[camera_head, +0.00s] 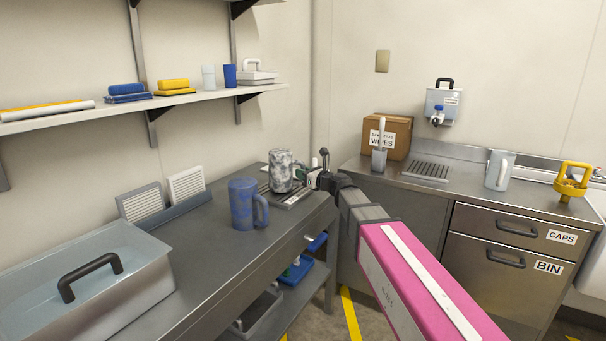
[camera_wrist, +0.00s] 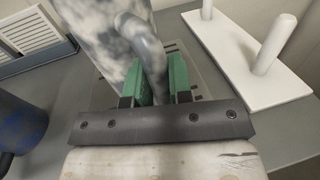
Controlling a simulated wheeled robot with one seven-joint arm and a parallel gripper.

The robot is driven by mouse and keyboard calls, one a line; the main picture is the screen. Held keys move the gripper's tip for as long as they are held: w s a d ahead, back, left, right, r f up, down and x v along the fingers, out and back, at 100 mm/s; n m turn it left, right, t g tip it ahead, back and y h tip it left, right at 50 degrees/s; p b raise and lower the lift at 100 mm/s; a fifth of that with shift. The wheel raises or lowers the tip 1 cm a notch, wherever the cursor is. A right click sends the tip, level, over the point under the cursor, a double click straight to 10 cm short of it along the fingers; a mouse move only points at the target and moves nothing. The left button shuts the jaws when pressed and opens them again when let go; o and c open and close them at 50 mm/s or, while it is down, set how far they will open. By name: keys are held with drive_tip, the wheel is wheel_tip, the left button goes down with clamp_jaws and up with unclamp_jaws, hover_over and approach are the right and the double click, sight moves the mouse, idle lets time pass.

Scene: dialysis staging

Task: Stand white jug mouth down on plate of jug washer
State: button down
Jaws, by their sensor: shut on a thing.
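A mottled grey-and-white jug (camera_head: 281,172) is upright at the far end of the left steel counter, over a low slotted plate (camera_head: 291,200). Whether its mouth is up or down, and whether it touches the plate, I cannot tell. My gripper (camera_head: 313,178) is shut on its handle, at the jug's right. In the wrist view, the green fingers of my gripper (camera_wrist: 158,78) close on the mottled handle (camera_wrist: 148,48), with the jug's body (camera_wrist: 95,35) behind. A plain whitish jug (camera_head: 497,172) stands on the right counter.
In the wrist view, a white pegged base (camera_wrist: 250,65) is close on the right. The counter between bin and mug is clear.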

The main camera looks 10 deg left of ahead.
drive_tip(key=shift+f, duration=0.45)
drive_tip(key=c, duration=0.9)
unclamp_jaws()
drive_tip(key=shift+c, duration=0.2)
